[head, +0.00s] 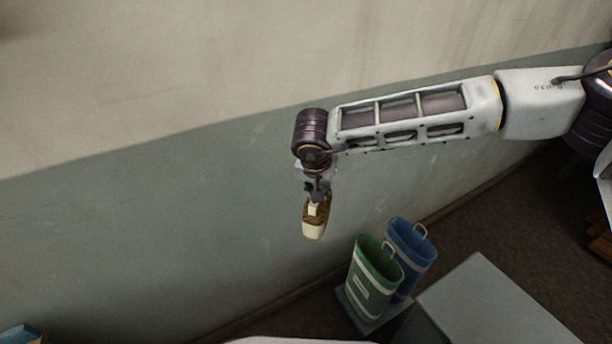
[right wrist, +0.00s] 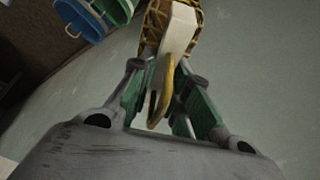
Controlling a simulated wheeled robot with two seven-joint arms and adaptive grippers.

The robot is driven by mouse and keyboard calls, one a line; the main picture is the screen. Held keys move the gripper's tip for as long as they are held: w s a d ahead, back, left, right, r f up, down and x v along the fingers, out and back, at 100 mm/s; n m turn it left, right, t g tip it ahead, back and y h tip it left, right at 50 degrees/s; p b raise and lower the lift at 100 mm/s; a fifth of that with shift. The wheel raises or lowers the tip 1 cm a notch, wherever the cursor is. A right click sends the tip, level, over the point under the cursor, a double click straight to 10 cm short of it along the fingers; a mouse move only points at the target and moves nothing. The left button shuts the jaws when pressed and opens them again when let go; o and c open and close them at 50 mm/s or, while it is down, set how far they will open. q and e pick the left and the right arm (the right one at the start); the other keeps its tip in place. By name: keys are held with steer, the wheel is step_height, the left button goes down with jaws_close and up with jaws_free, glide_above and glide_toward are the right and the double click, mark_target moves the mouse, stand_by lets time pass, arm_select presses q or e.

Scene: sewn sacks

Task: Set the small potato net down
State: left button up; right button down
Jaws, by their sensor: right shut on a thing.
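The small potato net (head: 313,228) hangs below my right gripper (head: 317,188) in the head view, in front of the wall. It is brown mesh with a pale band and a pale lower part. In the right wrist view the net (right wrist: 196,42) shows a yellow-brown mesh and a pale strip, with a tan loop handle between the green-sided fingers. My right gripper (right wrist: 162,88) is shut on this net by its handle end. The net touches nothing else that I can see. My left gripper is out of view.
A green bag (head: 373,278) and a blue bag (head: 412,250) with light bands stand together on a low grey base (head: 350,310) near the wall (head: 180,210). A grey flat-topped block (head: 487,310) is at the lower right. A blue item (head: 22,335) shows at the lower left.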

steer(key=d+f+n+y, duration=0.1)
steer(key=d+f+n, duration=0.2)
steer(key=f, duration=0.9)
steer(key=d, duration=0.3)
steer(key=shift+s+d+f, duration=0.15)
steer(key=shift+s+d, duration=0.05)
